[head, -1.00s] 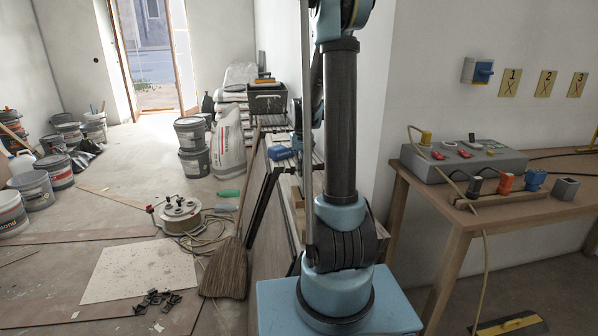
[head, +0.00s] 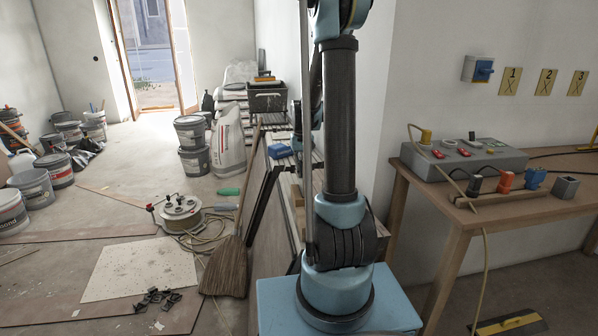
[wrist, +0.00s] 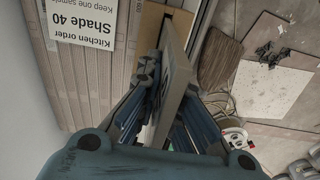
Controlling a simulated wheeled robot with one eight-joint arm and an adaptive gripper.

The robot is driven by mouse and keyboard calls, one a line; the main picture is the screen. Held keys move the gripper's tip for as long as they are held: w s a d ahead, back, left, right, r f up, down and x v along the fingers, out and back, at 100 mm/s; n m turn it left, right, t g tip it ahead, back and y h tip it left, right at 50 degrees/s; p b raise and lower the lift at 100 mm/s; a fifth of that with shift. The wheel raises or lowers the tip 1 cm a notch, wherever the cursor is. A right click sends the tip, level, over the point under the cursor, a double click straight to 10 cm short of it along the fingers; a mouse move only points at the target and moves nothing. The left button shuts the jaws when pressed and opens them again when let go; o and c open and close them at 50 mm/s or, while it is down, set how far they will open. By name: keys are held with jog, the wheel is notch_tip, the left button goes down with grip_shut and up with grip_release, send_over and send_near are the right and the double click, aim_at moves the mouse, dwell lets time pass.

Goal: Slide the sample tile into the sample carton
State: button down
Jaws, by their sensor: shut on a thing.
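In the wrist view my gripper (wrist: 170,112) is shut on the sample tile (wrist: 178,84), a thin grey-beige slab seen nearly edge-on between the blue-grey fingers. The tile points away from my gripper toward a brown cardboard piece (wrist: 150,24), which looks like the sample carton. The tile's far end overlaps the cardboard in the picture; I cannot tell whether it is inside or only in front. In the head view my arm hides the gripper and tile.
A ribbed stack (wrist: 82,88) with a white label (wrist: 82,20) reading "Kitchen order, Shade 40" lies left of the tile. A broom (head: 228,262) leans beside the low wall. A workbench (head: 460,215) with a control box (head: 470,160) stands at right.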

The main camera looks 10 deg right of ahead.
jog(key=shift+f, duration=2)
dwell(0.5)
jog(key=c, duration=1.7)
grip_release()
jog(key=shift+r, duration=3)
jog(key=shift+r, duration=0.1)
